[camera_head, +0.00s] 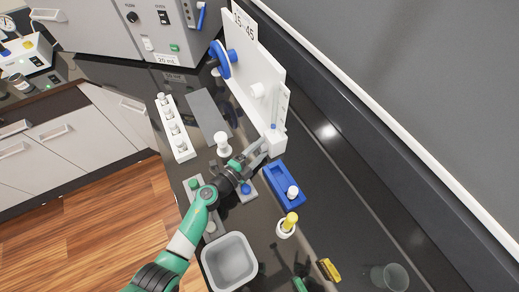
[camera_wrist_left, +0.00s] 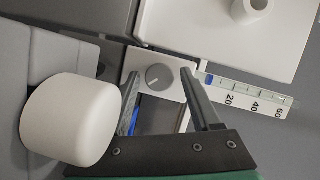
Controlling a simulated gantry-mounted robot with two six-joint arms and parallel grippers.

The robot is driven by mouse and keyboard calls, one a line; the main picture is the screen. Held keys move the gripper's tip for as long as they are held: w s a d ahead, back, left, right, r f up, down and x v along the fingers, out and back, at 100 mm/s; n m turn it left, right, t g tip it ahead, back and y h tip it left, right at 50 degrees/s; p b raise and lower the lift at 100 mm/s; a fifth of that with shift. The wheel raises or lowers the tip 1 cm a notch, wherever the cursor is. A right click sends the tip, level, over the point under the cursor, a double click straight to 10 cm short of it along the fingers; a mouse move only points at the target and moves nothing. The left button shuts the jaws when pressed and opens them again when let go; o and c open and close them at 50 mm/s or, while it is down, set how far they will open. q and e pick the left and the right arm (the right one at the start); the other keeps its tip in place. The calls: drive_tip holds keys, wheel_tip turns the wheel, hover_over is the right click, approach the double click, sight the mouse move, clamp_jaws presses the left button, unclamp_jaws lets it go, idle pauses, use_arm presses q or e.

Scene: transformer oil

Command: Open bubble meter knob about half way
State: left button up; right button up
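The bubble meter (camera_head: 275,118) stands upright against the white panel, with a blue mark in its scaled tube. In the left wrist view its scale (camera_wrist_left: 245,95) runs to the right of a pale block holding a round grey knob (camera_wrist_left: 158,76). A short white line on the knob's face lies slanted, near horizontal. My left gripper (camera_head: 262,150) is at the meter's base. In the left wrist view the gripper (camera_wrist_left: 160,73) is open, with one fingertip on each side of the knob. A gap seems to show at both sides; contact cannot be told. My right gripper is not in view.
A white round-topped item (camera_wrist_left: 70,120) stands close left of my left gripper; it also shows in the head view (camera_head: 222,143). A blue tray (camera_head: 283,184), a yellow-capped bottle (camera_head: 287,224) and a grey bin (camera_head: 229,262) stand nearer. A white rack (camera_head: 174,127) is at left.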

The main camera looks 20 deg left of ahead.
use_arm(q)
drive_tip(key=shift+o, duration=0.2)
drive_tip(key=shift+s, duration=0.1)
drive_tip(key=shift+s+a+r+p, duration=0.15)
drive_tip(key=shift+s+p, duration=0.2)
drive_tip(key=shift+p, duration=0.1)
drive_tip(key=p+v, duration=0.4)
drive_tip(key=v, duration=0.6)
drive_tip(key=shift+a, duration=0.1)
drive_tip(key=shift+s, duration=0.35)
